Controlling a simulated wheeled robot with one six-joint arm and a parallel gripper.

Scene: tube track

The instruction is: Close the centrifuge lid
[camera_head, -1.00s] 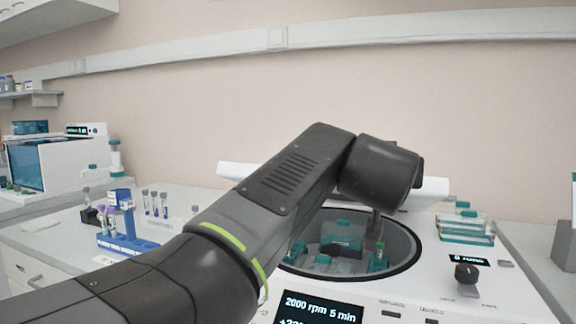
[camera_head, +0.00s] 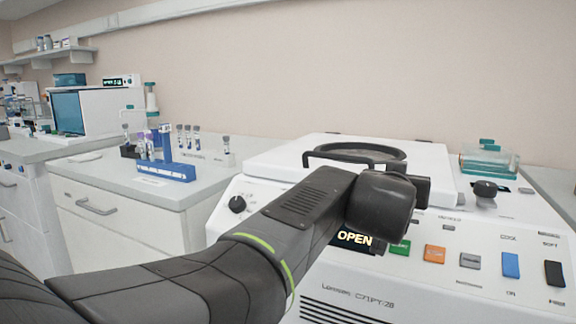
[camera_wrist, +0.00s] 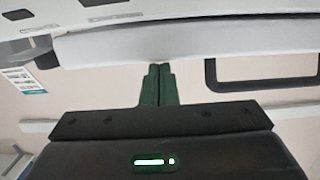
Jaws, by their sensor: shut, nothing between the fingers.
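The centrifuge (camera_head: 470,225) stands at the right in the head view, and its front display reads OPEN. Its white lid (camera_head: 270,160) lies low and nearly flat over the bowl, which is hidden. I cannot tell whether the lid is fully seated. The lid has a round window (camera_head: 350,152) and a dark handle (camera_head: 318,157) at its front. In the wrist view, the lid edge (camera_wrist: 200,42) crosses the upper part and the handle (camera_wrist: 213,75) is at the right. My gripper (camera_wrist: 158,66) is shut and empty, fingertips near the lid edge; contact is unclear. My arm hides the fingers in the head view.
A blue tube rack (camera_head: 165,172) and several tubes stand on the left counter. Knobs and coloured buttons (camera_head: 434,253) line the centrifuge front.

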